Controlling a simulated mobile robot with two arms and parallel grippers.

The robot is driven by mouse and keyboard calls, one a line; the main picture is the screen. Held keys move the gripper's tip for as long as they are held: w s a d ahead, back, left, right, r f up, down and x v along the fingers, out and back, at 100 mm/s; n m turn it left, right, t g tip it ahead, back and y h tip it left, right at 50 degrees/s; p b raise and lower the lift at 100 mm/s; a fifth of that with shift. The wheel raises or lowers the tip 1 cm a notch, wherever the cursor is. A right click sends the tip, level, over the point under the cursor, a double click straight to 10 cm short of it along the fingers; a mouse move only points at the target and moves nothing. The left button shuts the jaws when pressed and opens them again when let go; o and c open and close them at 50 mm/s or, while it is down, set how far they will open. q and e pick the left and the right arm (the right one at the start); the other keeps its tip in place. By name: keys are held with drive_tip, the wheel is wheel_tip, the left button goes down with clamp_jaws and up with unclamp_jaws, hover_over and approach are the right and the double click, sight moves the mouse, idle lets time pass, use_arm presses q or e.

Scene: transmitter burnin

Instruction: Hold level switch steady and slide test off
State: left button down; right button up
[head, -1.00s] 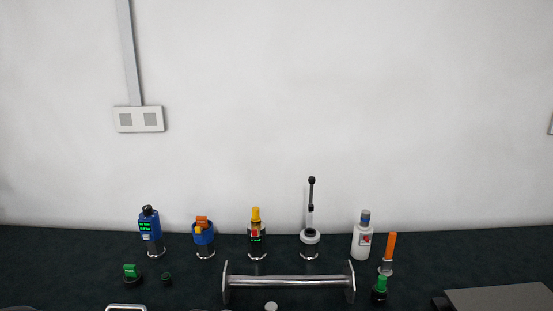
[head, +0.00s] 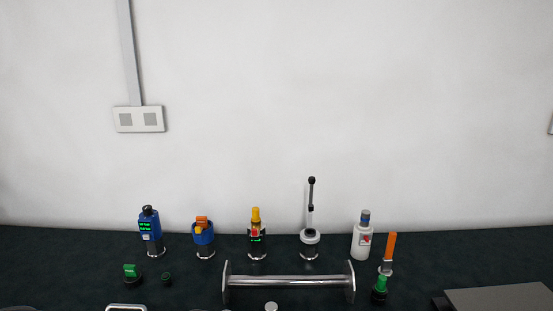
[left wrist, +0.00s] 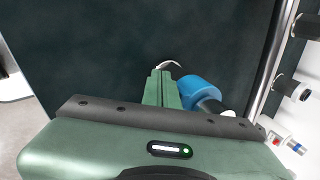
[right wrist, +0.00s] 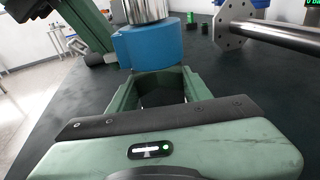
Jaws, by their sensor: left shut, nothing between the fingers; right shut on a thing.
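A blue cylindrical body with a bright metal section, which looks like the level switch (right wrist: 150,47), is at the tips of my right gripper (right wrist: 160,76) in the right wrist view. The right fingers are shut on its blue part. In the left wrist view the blue body (left wrist: 200,88) lies just right of my left gripper (left wrist: 162,74). The left fingers are together with nothing between them. A pale curved edge (left wrist: 169,64) shows just past the left fingertips; I cannot tell what it is. I cannot make out the test slide. Neither gripper shows in the head view.
A metal rail with end plates (head: 288,281) stands on the dark bench (head: 80,260). Behind it are a blue transmitter (head: 150,232), a yellow-topped device (head: 256,235) and a white device (head: 362,240). Green-knobbed parts (head: 130,271) stand nearer. A grey box (head: 500,298) is at the right.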

use_arm(q)
drive_tip(key=shift+s+d, duration=0.2)
drive_tip(key=shift+d, duration=0.6)
idle(0.8)
drive_tip(key=shift+a, duration=0.1)
drive_tip(key=shift+w+a+r, duration=0.1)
drive_tip(key=shift+w+a, duration=0.05)
drive_tip(key=shift+a, duration=0.4)
drive_tip(key=shift+v, duration=2.45)
use_arm(e)
drive_tip(key=o, duration=1.5)
drive_tip(key=shift+c, duration=0.2)
